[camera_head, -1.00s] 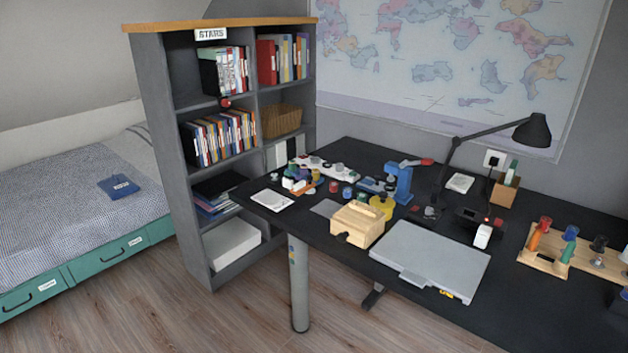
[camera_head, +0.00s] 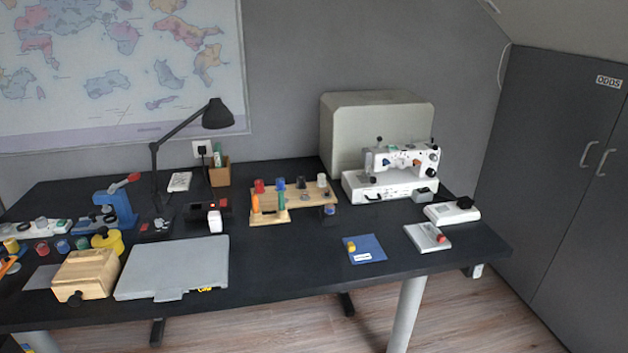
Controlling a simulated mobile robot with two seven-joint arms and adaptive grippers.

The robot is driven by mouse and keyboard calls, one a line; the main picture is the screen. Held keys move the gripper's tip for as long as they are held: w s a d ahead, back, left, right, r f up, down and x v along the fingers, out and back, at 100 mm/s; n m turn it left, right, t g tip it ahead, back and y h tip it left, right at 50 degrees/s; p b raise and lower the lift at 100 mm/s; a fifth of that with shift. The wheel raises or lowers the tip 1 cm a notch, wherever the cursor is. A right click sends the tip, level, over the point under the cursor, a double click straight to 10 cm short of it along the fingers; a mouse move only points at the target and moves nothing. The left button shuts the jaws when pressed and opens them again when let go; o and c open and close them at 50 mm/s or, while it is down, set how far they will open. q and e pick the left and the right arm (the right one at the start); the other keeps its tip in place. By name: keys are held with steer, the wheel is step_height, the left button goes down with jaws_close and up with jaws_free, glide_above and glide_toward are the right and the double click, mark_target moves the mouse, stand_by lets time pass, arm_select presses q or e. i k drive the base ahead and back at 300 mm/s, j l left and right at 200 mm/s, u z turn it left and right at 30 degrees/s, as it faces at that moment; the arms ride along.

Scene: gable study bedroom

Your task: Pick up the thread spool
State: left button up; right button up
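I cannot tell for certain which thing is the thread spool. A small yellow piece (camera_head: 350,246), possibly a spool, is on a flat blue mat or pouch (camera_head: 369,250) on the desk. A small red-and-yellow piece (camera_head: 440,239) is on a light grey pad (camera_head: 422,234) to its right. A wooden rack (camera_head: 292,203) holds upright pieces with red, blue, dark and white tops. Several small coloured round pieces, one of them red (camera_head: 44,248), are at the far left. Neither of my grippers shows.
The black desk (camera_head: 290,260) has clear room at its front middle. A white sewing machine (camera_head: 398,172) stands before a pale case (camera_head: 340,128). A grey flat case (camera_head: 180,266), wooden box (camera_head: 86,275) and black lamp (camera_head: 216,114) are left. A dark cupboard (camera_head: 560,170) stands right.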

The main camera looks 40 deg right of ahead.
mark_target(280, 182)
steer(key=z, duration=1)
